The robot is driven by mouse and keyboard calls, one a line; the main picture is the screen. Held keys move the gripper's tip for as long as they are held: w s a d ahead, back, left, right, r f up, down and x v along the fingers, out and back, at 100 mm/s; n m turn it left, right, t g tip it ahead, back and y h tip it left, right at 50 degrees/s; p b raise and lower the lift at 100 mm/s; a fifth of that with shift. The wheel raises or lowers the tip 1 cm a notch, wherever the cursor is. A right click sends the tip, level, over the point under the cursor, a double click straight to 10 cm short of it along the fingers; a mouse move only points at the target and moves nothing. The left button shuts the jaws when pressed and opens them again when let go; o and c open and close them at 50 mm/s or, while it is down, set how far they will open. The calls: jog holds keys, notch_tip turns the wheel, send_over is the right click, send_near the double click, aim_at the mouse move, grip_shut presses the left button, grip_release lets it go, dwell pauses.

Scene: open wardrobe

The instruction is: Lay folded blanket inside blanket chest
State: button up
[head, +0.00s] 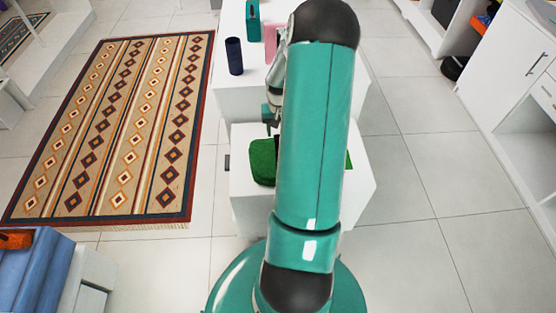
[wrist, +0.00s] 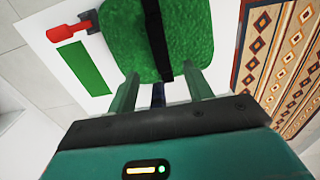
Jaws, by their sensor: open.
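A green, textured bundle with a black strap (wrist: 188,28), which looks like the folded blanket, lies on a white surface in the wrist view. In the head view the green bundle (head: 262,163) lies on a low white block, partly hidden behind my arm. My gripper (wrist: 159,88) is open, with its two fingers at the bundle's near edge, one on each side of the black strap. Nothing is clearly held between them. I cannot tell from these views whether the fingers touch the bundle. I cannot make out which thing is the blanket chest.
A red item with a dark end (wrist: 67,33) and a flat green strip (wrist: 82,68) are beside the bundle. A dark blue cylinder (head: 234,57) stands on a white table behind. A patterned rug (head: 115,130) lies left. White cabinets (head: 520,60) stand right, with clear floor between.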

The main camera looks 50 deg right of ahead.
notch_tip(320, 180, down, 6)
jog(key=shift+s+r, duration=0.1)
notch_tip(320, 180, down, 5)
jog(key=shift+r, duration=0.1)
grip_shut()
dwell(0.4)
